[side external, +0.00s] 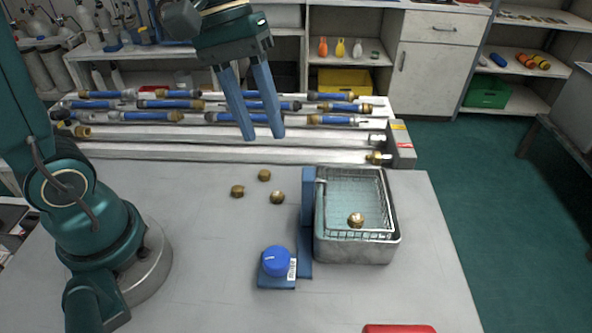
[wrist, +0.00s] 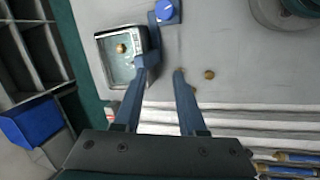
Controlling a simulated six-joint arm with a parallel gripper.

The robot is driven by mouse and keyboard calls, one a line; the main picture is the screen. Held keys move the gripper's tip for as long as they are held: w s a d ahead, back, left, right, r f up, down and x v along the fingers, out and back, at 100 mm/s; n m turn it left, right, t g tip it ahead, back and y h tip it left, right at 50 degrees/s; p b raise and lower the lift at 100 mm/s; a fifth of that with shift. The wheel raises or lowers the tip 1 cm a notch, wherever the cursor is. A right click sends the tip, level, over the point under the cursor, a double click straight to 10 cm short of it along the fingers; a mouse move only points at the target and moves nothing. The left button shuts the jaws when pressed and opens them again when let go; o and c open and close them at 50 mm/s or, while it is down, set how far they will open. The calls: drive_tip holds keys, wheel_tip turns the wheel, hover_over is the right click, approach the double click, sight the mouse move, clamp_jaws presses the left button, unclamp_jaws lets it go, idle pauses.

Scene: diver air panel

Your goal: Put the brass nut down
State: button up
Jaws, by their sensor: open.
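Three brass nuts lie loose on the grey table: one at the back (side external: 264,175), one at the left (side external: 237,191) and one nearer the tray (side external: 277,197). Another brass nut (side external: 356,220) sits in the wire basket (side external: 384,200) inside the metal tray (side external: 352,250); this nut also shows in the wrist view (wrist: 121,48). My gripper (side external: 262,137) is open and empty, fingers pointing down, raised above the table behind the loose nuts. In the wrist view, my gripper (wrist: 165,66) has clear space between its fingertips, and its right finger partly hides the loose nuts.
A blue knob (side external: 275,261) on a blue base stands left of the tray, beside an upright blue bracket (side external: 308,195). Racks of blue-and-brass cylinders (side external: 150,116) and a long white rail (side external: 230,154) line the back. A red object (side external: 398,328) shows at the front edge. The table's left-centre is clear.

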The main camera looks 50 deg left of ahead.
drive_tip(key=s+a+f+m+t+y, duration=0.2)
drive_tip(key=s+a+m+t+y, duration=0.1)
drive_tip(key=s+m, duration=0.3)
drive_tip(key=shift+s+a+t+y, duration=0.15)
drive_tip(key=shift+s+t+y, duration=0.15)
drive_tip(key=shift+s+t, duration=0.45)
